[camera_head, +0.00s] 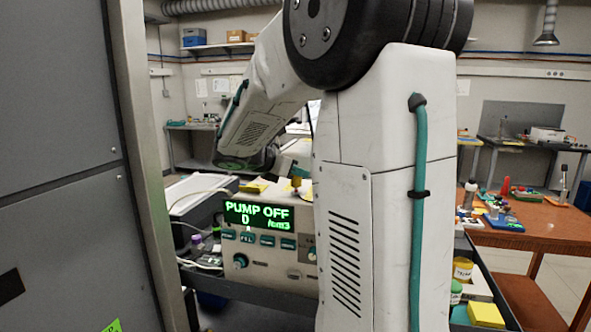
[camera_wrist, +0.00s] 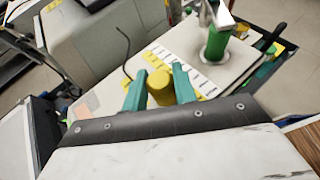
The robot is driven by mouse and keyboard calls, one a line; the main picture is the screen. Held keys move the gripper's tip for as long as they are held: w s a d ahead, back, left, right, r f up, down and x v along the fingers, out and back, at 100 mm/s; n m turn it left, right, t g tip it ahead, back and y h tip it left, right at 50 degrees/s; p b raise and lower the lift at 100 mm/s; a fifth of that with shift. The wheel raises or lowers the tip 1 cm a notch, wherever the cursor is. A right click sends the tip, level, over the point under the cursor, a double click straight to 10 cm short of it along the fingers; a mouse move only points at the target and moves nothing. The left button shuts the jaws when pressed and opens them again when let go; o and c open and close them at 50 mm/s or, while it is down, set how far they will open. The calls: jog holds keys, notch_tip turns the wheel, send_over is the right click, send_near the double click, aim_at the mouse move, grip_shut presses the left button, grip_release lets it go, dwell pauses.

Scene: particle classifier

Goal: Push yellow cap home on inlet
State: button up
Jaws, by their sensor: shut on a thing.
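In the wrist view my gripper (camera_wrist: 159,71) has its two teal fingers shut on a yellow cap (camera_wrist: 160,88). The cap sits between the fingers, above the pale top of the instrument. Its underside is hidden, so I cannot tell whether it touches the inlet. The instrument (camera_head: 275,270) stands in the head view with its display reading PUMP OFF and 0 /cm3.
A green cylinder (camera_wrist: 217,46) with a metal top stands on the instrument, right of my fingers in the wrist view. A yellow pad (camera_head: 486,314) and small jars (camera_head: 462,268) lie right of my arm. A tall grey cabinet (camera_head: 60,100) closes off the left.

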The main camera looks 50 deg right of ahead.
jog(key=shift+f, duration=0.8)
jog(key=o, duration=1)
jog(key=shift+a+r, duration=0.1)
jog(key=v, duration=0.7)
jog(key=shift+a+r, duration=0.1)
jog(key=shift+a, duration=0.2)
